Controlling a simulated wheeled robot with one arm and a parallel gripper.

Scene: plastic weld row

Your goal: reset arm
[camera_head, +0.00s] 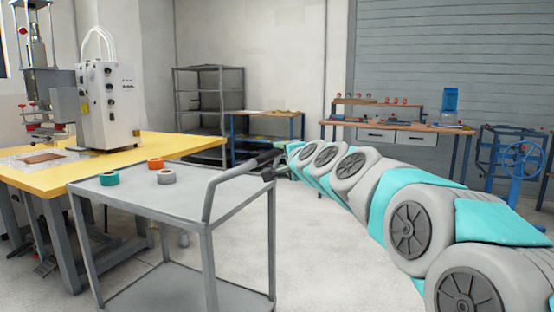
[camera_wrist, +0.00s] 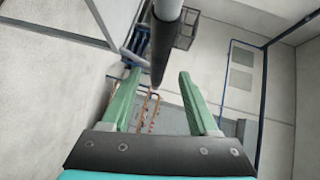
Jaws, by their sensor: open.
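My arm reaches from the lower right of the head view toward the grey cart (camera_head: 195,194). Its far end is by the cart's black handle grip (camera_head: 258,160), and my gripper is small and mostly hidden there. In the wrist view my gripper (camera_wrist: 158,74) has two green fingers spread apart, with nothing held between them. The black handle grip (camera_wrist: 162,55) shows beyond and between the fingertips, coming down from the top. I cannot tell how close the fingers are to it.
On the cart lie a teal tape roll (camera_head: 109,178), an orange roll (camera_head: 155,163) and a grey roll (camera_head: 166,176). A yellow table (camera_head: 150,148) with a welding machine stands left. A workbench (camera_head: 440,128) and blue wheeled stand (camera_head: 520,160) are behind. Floor right of the cart is clear.

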